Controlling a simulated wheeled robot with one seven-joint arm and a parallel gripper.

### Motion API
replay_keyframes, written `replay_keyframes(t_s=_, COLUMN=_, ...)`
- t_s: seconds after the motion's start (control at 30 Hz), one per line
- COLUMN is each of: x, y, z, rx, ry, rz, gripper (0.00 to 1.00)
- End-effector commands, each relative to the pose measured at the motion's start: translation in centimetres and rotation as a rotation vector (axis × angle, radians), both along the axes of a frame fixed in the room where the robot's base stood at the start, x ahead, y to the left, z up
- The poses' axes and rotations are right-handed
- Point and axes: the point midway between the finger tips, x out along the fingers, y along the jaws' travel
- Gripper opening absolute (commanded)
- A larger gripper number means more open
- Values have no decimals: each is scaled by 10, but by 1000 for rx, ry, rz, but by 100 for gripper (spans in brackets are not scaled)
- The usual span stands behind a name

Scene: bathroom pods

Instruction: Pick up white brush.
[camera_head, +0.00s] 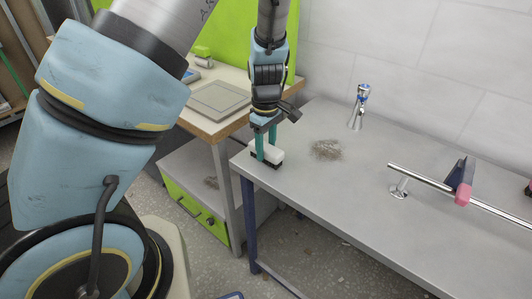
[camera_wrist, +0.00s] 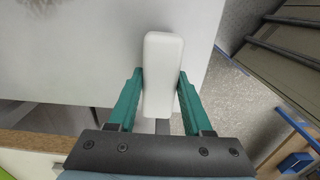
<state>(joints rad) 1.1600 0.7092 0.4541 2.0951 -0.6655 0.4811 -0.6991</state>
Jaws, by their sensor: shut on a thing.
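The white brush (camera_head: 267,153) is at the left corner of the grey table, with a white top and dark bristles below. In the wrist view the white brush (camera_wrist: 162,75) is a long white block lying between the fingers. My gripper (camera_head: 266,148) has its green fingers pointing down on either side of the brush and is shut on it. In the wrist view my gripper (camera_wrist: 161,88) has one finger against each side of the brush. From these views I cannot tell whether the bristles touch the table.
A wooden-edged bench (camera_head: 207,128) with a green drawer (camera_head: 195,215) stands to the left, across a gap.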

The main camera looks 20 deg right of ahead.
Motion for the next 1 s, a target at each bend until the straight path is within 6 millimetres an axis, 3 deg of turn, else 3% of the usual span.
replay_keyframes(t_s=0.03, x=0, y=0, z=0, rx=0, ry=0, rz=0, gripper=25)
replay_keyframes(t_s=0.27, x=0, y=0, z=0, rx=0, ry=0, rz=0, gripper=0)
replay_keyframes(t_s=0.63, x=0, y=-1, z=5, rx=-1, ry=-2, rz=-1, gripper=0)
replay_keyframes(t_s=1.0, x=1, y=-1, z=71, rx=-5, ry=-4, rz=-2, gripper=0)
